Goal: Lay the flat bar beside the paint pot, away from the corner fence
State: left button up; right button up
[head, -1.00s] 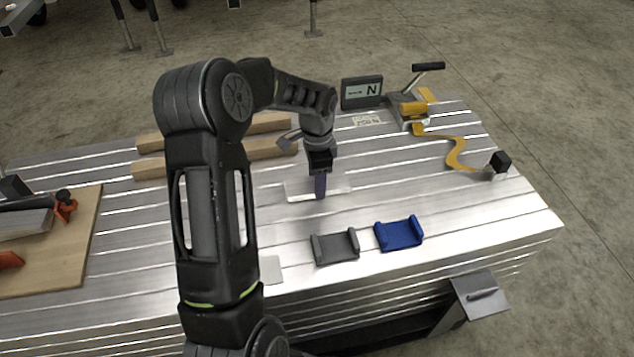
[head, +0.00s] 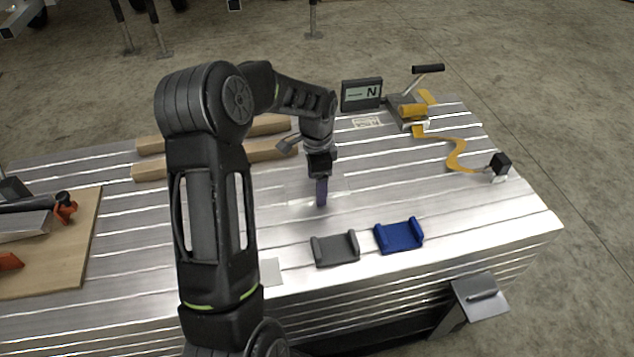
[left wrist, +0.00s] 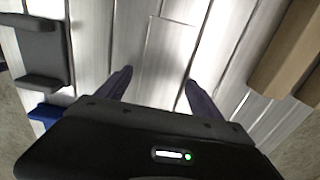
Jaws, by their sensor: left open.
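My left gripper (head: 321,204) is open, pointing down low over the middle of the aluminium table. In the left wrist view its two fingers (left wrist: 159,76) stand apart with nothing visible held between them. A thin, pale rectangular outline (left wrist: 172,48) lies flat on the tabletop beyond and between the fingers; it blends with the metal and I cannot tell whether it is the flat bar. In the head view a faint pale patch (head: 339,191) shows around the fingertips. I cannot make out a paint pot or a corner fence. My right gripper is not in view.
A grey bracket (head: 335,250) and a blue bracket (head: 399,236) stand near the front edge. Two wooden bars (head: 268,151) lie behind my arm. A wooden board (head: 70,255) lies left.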

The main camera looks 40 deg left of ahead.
pick_arm(q)
notch_tip(320, 180, up, 12)
jog(key=p, duration=0.3)
jog(key=shift+r, duration=0.15)
dwell(0.5)
